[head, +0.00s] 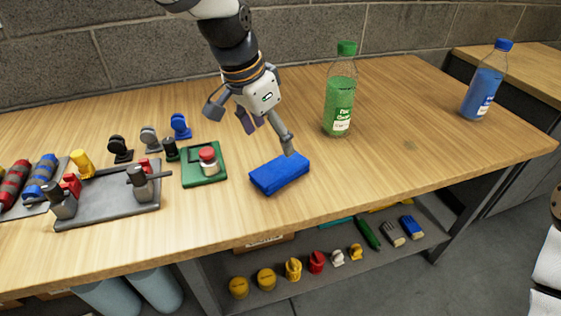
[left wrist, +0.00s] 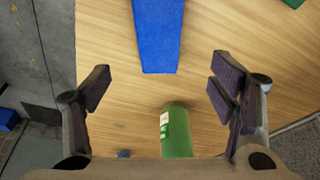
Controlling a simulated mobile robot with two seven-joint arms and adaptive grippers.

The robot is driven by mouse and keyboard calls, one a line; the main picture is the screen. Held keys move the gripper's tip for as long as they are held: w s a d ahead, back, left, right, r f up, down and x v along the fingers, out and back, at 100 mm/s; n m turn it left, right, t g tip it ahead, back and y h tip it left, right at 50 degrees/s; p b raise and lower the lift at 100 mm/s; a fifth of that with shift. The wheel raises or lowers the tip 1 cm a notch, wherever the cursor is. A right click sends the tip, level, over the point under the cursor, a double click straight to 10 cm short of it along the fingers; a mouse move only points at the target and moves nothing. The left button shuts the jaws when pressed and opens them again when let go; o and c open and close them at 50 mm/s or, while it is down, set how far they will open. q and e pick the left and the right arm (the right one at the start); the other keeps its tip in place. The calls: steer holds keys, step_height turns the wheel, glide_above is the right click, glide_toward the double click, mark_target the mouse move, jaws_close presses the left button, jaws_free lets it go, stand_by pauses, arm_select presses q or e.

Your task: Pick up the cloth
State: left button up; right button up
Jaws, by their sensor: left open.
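The cloth is a blue folded block (head: 280,174) lying flat on the wooden table near its front edge. It also shows at the top middle of the left wrist view (left wrist: 157,38). My left gripper (head: 268,136) is above the table, just behind the cloth, with one fingertip close to the cloth's far edge in the head view. In the left wrist view the gripper's fingers (left wrist: 162,90) are spread wide with nothing between them, and the cloth lies ahead of them. I cannot tell whether any finger touches the cloth. My right gripper is not in view.
A green bottle (head: 340,92) stands right of my left gripper, and a blue bottle (head: 483,82) stands farther right. A green base with a red knob (head: 206,165) sits left of the cloth. A grey fixture plate (head: 108,196) is farther left. The table right of the cloth is clear.

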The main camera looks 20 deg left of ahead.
mark_target(280, 167)
arm_select(q)
steer(key=f, duration=0.3)
steer(key=shift+d+f, duration=0.35)
steer(key=shift+d, duration=0.05)
steer(key=shift+w+f, duration=0.2)
steer(key=shift+f, duration=0.1)
steer(key=b+x, duration=0.1)
steer(key=x, duration=0.4)
steer(key=shift+a, duration=0.1)
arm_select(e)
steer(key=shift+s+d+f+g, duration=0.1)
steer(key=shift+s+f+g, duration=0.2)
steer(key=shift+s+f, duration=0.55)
arm_select(q)
steer(key=c, duration=1.4)
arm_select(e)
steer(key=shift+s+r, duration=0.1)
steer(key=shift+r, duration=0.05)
arm_select(q)
steer(key=shift+o, duration=0.2)
steer(key=shift+r, duration=0.1)
